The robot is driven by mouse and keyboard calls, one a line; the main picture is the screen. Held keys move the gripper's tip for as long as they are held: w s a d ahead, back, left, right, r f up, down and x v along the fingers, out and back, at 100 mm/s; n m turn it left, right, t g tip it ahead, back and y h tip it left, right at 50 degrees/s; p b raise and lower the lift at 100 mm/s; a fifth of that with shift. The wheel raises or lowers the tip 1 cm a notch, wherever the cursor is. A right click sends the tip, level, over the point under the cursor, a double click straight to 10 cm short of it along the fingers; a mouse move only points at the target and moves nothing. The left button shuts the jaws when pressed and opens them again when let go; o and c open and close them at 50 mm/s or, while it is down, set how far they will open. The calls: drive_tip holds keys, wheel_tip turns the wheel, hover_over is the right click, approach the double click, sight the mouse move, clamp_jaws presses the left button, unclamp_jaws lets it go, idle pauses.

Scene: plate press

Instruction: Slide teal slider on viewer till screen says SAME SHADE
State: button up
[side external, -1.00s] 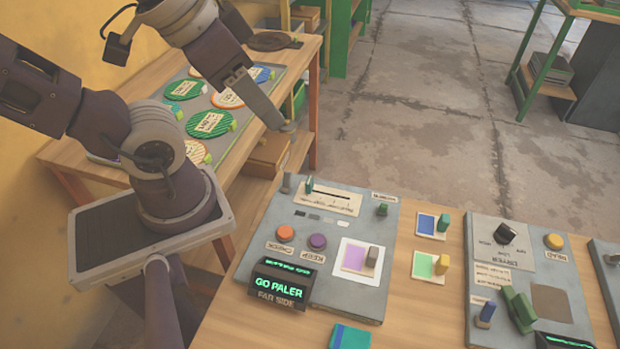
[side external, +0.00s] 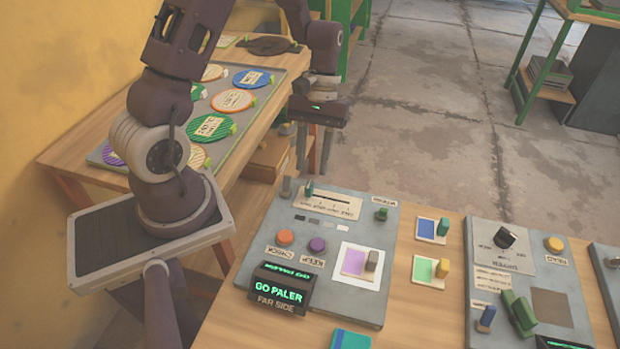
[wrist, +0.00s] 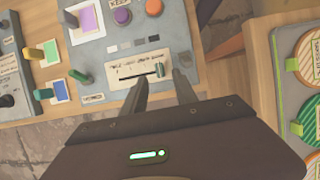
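The viewer (side external: 327,292) is a grey panel with a dark display box. Its screen (side external: 278,294) reads GO PALER in green. The small teal slider (side external: 309,188) stands near one end of the slot on a pale scale card at the far edge. It also shows in the wrist view (wrist: 160,70), at the right end of the slot as seen there. My gripper (side external: 314,168) is open and empty, pointing down near the viewer's far edge. In the wrist view its fingertips (wrist: 160,80) appear on either side of the slider, apart from it. The height gap is hard to judge.
An orange button (side external: 285,236), a purple button (side external: 317,244) and a green knob (side external: 381,213) sit on the viewer. A grey peg (side external: 287,186) stands near the slider. A purple swatch (side external: 356,261) lies on the panel. Colour discs (side external: 209,127) lie on the table behind.

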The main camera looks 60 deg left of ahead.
sight(310, 183)
drive_tip(key=x, duration=0.4)
drive_tip(key=shift+s+d+f, duration=0.15)
drive_tip(key=shift+f, duration=0.2)
clamp_jaws()
drive_tip(key=shift+r, duration=0.1)
idle(0.9)
